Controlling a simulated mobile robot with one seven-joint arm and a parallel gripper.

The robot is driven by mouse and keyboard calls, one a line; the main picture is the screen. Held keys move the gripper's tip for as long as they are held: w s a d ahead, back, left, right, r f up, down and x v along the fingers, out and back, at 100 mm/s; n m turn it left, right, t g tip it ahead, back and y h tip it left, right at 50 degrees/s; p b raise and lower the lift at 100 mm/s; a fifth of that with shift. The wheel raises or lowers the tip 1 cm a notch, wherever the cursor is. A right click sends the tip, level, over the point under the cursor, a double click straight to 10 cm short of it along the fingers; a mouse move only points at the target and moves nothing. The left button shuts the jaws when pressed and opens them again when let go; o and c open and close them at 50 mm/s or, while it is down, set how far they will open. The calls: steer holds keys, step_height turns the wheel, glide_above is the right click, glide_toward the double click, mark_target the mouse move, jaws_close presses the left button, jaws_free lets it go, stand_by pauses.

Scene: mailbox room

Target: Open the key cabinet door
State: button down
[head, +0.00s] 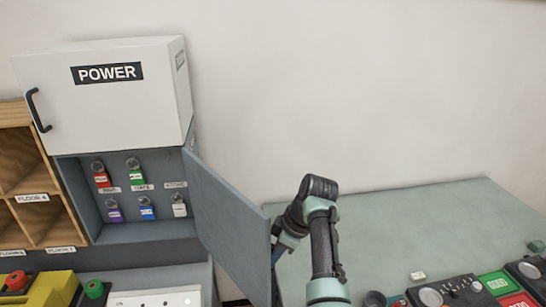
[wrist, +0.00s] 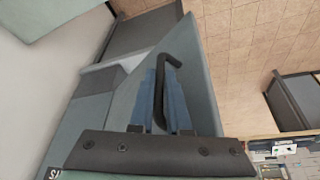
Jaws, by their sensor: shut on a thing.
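The grey key cabinet (head: 150,228) is under the white POWER box in the head view. Its door (head: 228,222) stands wide open, swung out to the right on its right-hand side. Several coloured key tags hang inside, among them a red tag (head: 102,180) and a blue tag (head: 147,211). My gripper (wrist: 165,92) has its blue fingers shut on the black door handle (wrist: 168,59) in the wrist view. In the head view my gripper (head: 283,246) is at the door's free edge, partly hidden behind it.
The white POWER box (head: 110,110) has its own black handle (head: 37,110). Wooden pigeonholes (head: 42,222) stand at the left. A green table (head: 420,225) on the right has a clear middle and control panels (head: 450,292) along its front. A yellow box with a red button (head: 16,281) sits lower left.

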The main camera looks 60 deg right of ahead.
steer(key=shift+w+r, duration=0.15)
steer(key=shift+w, duration=0.05)
steer(key=c, duration=0.9)
jaws_free()
steer(key=shift+s, duration=0.1)
steer(key=shift+r, duration=0.1)
steer(key=p+v, duration=0.1)
steer(key=v, duration=1.1)
steer(key=shift+s+d+r, duration=0.1)
steer(key=shift+r, duration=0.15)
